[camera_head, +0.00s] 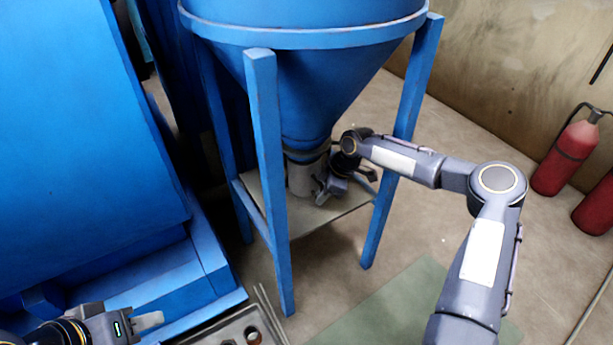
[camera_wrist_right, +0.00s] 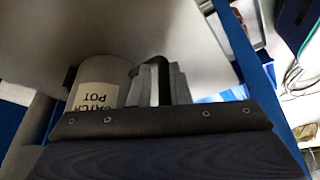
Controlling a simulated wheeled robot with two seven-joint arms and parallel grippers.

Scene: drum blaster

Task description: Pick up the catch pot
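The catch pot (camera_head: 300,180) is a grey cylinder standing under the outlet of the blue hopper (camera_head: 320,85), on the stand's low shelf. In the right wrist view its white label (camera_wrist_right: 94,97) reads CATCH POT upside down. My right gripper (camera_wrist_right: 161,86) is at the pot's side, its fingers close together with a dark handle (camera_wrist_right: 160,64) between them; the exact contact is partly hidden. In the head view this gripper (camera_head: 324,188) is right beside the pot.
Blue legs (camera_head: 268,180) of the stand surround the shelf (camera_head: 330,208), and my right arm reaches in from the right. A large blue cabinet (camera_head: 80,140) is at the left. Red extinguishers (camera_head: 566,155) stand at the right. The floor right of the stand is mostly clear.

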